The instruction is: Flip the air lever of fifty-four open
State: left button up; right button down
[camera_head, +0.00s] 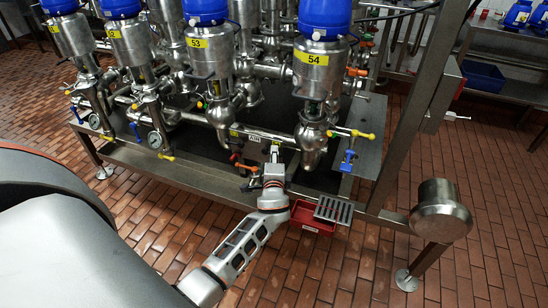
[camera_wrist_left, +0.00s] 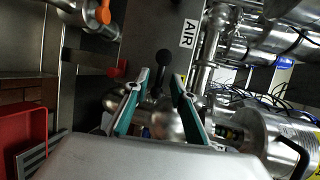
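Valve fifty-four is the steel unit with the blue top and the yellow "54" label (camera_head: 318,58) in the head view. Below that label in the wrist view is a black ball-ended lever (camera_wrist_left: 160,77). My left gripper (camera_head: 274,153) reaches in among the pipes. In the wrist view its two teal-edged fingers (camera_wrist_left: 160,82) are apart, with the black lever showing between them. Contact cannot be told. My right gripper is not in view.
A yellow handle (camera_head: 356,134) and a blue handle (camera_head: 347,160) stand right of the valve. A red bin (camera_head: 311,217) and a grey grate (camera_head: 334,210) are at the frame's front edge. Valve fifty-three (camera_head: 205,50) is to the left. The tiled floor in front is clear.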

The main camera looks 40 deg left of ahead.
pick_arm(q)
jog(key=v, duration=1.2)
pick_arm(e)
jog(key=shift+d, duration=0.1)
